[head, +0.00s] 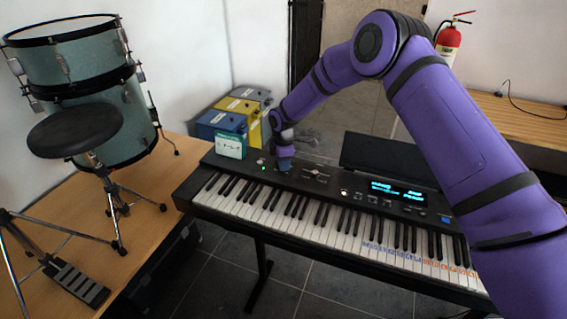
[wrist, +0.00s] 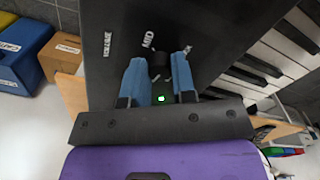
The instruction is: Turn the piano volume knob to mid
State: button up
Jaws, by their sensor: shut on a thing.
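The piano (head: 300,205) is a black keyboard on a stand, with a control panel behind its keys. The dark volume knob (wrist: 158,62) sits on the panel between the blue fingertips of my gripper (wrist: 159,70), which is shut on it. A MID label (wrist: 148,40) is printed just past the knob, and a VOLUME label (wrist: 110,43) lies to its left. A green light (wrist: 161,98) glows on the panel between the fingers. In the head view my gripper (head: 286,163) reaches down to the panel's left part and hides the knob. The knob's pointer is not clear.
Lit screens (head: 396,190) are right on the panel. Drums (head: 105,120) and a stool (head: 75,131) are at left.

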jog(key=m, duration=0.5)
jog(key=shift+m, duration=0.3)
jog(key=m, duration=1.2)
jog(key=shift+m, duration=0.3)
jog(key=m, duration=0.5)
jog(key=shift+m, duration=0.4)
jog(key=o, duration=0.9)
notch_tip(320, 180, up, 11)
jog(key=shift+f, duration=0.1)
